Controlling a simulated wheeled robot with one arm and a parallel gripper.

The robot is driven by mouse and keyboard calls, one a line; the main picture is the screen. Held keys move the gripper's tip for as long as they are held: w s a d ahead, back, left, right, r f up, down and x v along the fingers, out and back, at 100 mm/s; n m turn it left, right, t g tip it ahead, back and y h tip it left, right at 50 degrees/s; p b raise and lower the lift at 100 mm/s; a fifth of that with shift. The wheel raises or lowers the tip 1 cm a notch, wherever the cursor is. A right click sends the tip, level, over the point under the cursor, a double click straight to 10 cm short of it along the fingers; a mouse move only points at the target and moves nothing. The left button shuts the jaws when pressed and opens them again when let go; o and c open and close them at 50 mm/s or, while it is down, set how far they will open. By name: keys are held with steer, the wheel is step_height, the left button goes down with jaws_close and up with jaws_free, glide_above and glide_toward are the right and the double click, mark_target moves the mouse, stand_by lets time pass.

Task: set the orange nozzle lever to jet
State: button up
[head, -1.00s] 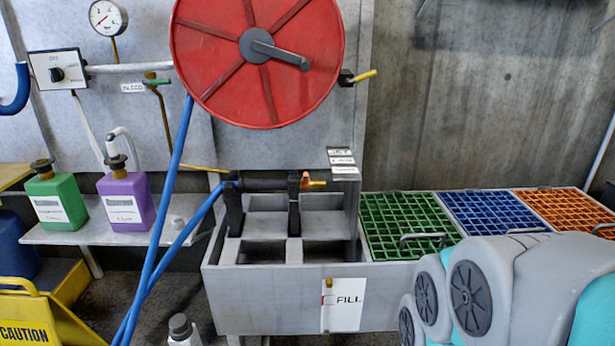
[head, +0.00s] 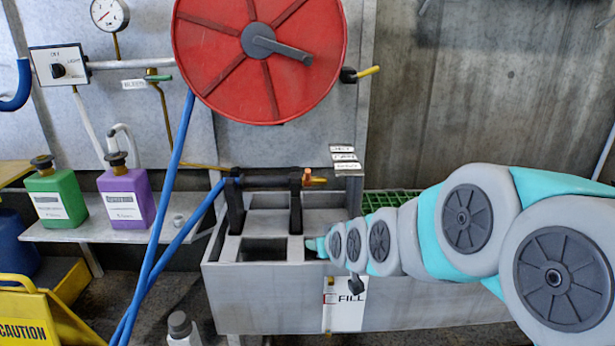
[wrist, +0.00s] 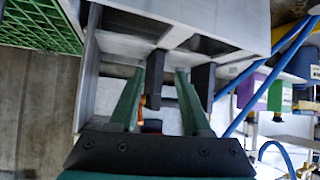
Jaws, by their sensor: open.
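The spray nozzle (head: 313,180) sits at the right end of a dark horizontal wand resting in two black brackets above the grey trough. Its small orange lever (head: 307,172) stands up at the brackets' right side. Three small label plates (head: 343,158) are stacked behind it; the top one seems to read JET. My gripper (head: 318,245) is at the trough's front right, below the nozzle and apart from it. In the wrist view my gripper (wrist: 160,72) is open, and a small orange piece (wrist: 143,101) shows by the left finger; whether it lies between the fingers is unclear.
A red hose reel (head: 258,60) hangs above, with a blue hose (head: 165,210) running down at left. The trough (head: 255,285) has open compartments and a FILL label. A green grate (head: 392,203) is mostly behind my arm. Green and purple bottles (head: 127,198) stand at left.

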mark_target(308, 175)
steer(key=w+a+r+t, duration=0.1)
steer(key=w+r+t, duration=0.1)
steer(key=w, duration=0.4)
steer(key=w+r+t, duration=0.2)
steer(key=w+t, duration=0.1)
steer(key=w, duration=0.3)
steer(key=w+a+r+t, duration=0.1)
steer(key=w+r+t, duration=0.1)
steer(key=w, duration=0.5)
steer(key=shift+w+a+r+b, duration=0.1)
steer(key=shift+a+r+b, duration=0.2)
steer(key=shift+r+b, duration=0.15)
steer(key=shift+w+a+r, duration=0.1)
steer(key=shift+w, duration=0.55)
jaws_close()
